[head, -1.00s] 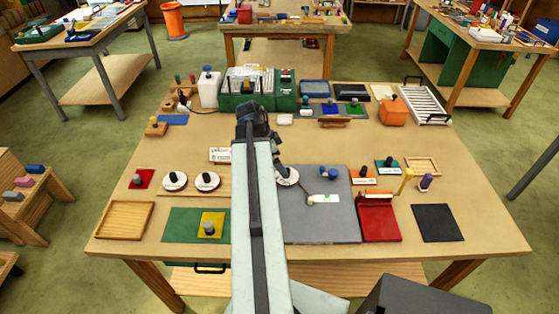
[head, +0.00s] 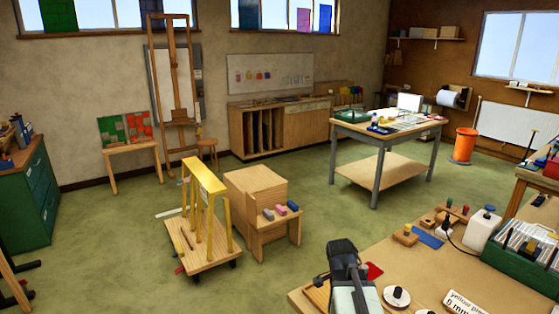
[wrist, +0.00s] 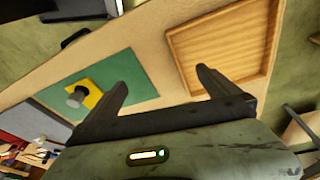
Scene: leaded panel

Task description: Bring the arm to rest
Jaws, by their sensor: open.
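My gripper (wrist: 160,95) shows in the wrist view with its two dark fingers spread wide and nothing between them. Beyond the fingers lie a green mat (wrist: 125,82) with a yellow square (wrist: 90,93) and a grey knob on it, and an empty wooden tray (wrist: 225,45). In the head view the end of my arm (head: 345,262) is at the bottom, over the left part of the workbench (head: 410,262); its fingertips cannot be made out there. A red piece (head: 374,271) lies just beside it.
A white bottle (head: 482,232) and a green rack (head: 520,262) stand on the bench at right. A wooden cart with a yellow frame (head: 205,180) and a wooden block stand (head: 258,195) are on the floor to the left. Green floor (head: 330,215) is free between them and the bench.

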